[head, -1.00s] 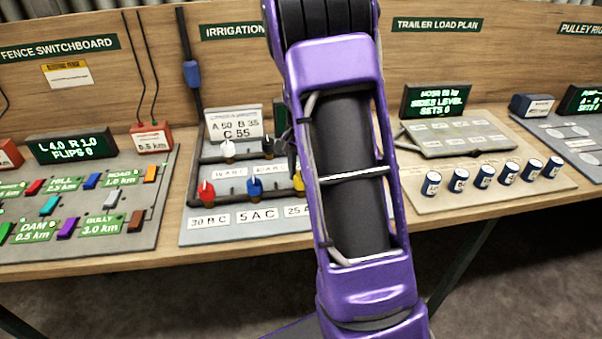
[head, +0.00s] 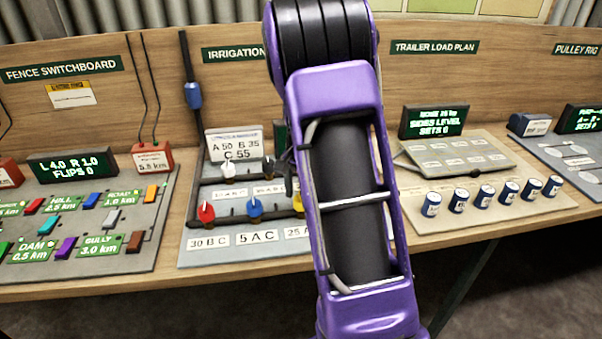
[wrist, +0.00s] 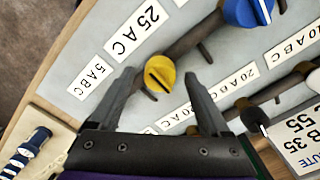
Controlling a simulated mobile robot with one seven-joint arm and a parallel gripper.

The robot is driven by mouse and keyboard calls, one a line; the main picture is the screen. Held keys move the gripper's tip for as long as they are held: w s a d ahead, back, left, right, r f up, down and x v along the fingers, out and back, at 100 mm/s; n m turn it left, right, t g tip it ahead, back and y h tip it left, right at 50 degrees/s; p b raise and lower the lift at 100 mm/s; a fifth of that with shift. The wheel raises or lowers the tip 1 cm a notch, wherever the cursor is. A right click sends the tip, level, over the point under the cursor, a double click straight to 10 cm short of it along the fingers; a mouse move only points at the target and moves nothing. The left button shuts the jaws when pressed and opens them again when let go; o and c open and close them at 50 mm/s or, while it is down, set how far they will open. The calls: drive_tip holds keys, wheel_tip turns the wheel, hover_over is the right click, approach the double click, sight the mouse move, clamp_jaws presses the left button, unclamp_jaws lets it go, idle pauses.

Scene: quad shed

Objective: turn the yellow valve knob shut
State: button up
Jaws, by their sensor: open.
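The yellow valve knob (wrist: 159,74) sits on a dark pipe on the grey irrigation board. Its dark slot or pointer shows on its face. In the head view only a sliver of the yellow knob (head: 298,202) shows at the left edge of my arm. My gripper (wrist: 160,82) is open in the wrist view, with one finger on each side of the yellow knob in the picture. I see gaps between the knob and both fingers, and cannot tell how far the fingertips are above the board.
A blue knob (wrist: 248,10) is on the same pipe, with a black knob (wrist: 252,116) and a white knob nearby. A red knob (head: 206,212) is at the board's left. Blue cans (head: 458,200) stand on the panel to the right.

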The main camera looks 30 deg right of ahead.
wheel_tip(320, 180, up, 17)
drive_tip(key=p, duration=0.1)
idle(0.6)
